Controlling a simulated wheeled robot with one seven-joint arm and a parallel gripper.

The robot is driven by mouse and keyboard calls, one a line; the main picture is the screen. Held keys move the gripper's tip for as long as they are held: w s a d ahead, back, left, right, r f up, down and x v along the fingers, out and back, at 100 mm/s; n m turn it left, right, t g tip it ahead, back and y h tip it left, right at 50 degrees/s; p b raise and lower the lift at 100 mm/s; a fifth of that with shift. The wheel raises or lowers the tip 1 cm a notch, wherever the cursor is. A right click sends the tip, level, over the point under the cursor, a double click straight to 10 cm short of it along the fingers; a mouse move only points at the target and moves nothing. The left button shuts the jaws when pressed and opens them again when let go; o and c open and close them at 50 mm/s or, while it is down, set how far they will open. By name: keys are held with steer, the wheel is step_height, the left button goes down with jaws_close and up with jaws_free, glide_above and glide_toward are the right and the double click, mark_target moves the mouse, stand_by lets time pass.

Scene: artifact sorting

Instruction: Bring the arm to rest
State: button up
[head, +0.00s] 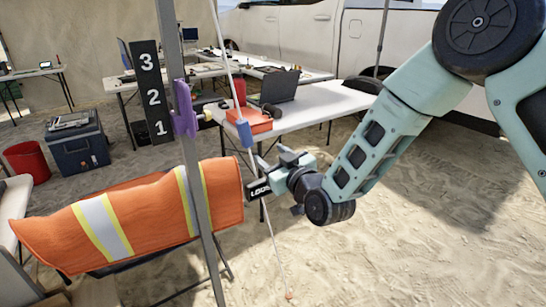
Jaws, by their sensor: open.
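My arm reaches in from the upper right and bends down toward the middle of the head view. My gripper (262,173) is at its end, pointing left, with its jaws apart. No object shows between the jaws. The picture does not show whether the gripper touches the cord. A grey pole (188,160) with a purple clamp (184,108) stands just left of the gripper.
A white table (315,103) with a laptop (279,87) and an orange box (247,119) stands behind the gripper. A dark numbered board (151,92) is beside the pole. Open sand lies at the lower right.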

steer(key=s+d+g+h, duration=0.1)
steer(key=s+g+h, duration=0.2)
steer(key=s+g, duration=0.95)
steer(key=s+d+g+h, duration=0.1)
steer(key=s+d, duration=0.3)
steer(key=s, duration=0.4)
steer(key=s+d+g+h, duration=0.1)
steer(key=s+d+h, duration=0.1)
steer(key=s+d, duration=0.3)
steer(key=s+d+g+h, duration=0.1)
steer(key=s+d, duration=0.3)
steer(key=s, duration=0.8)
steer(key=shift+d+r+m+h, duration=0.2)
steer(key=shift+r+m+h, duration=0.2)
steer(key=shift+h, duration=0.4)
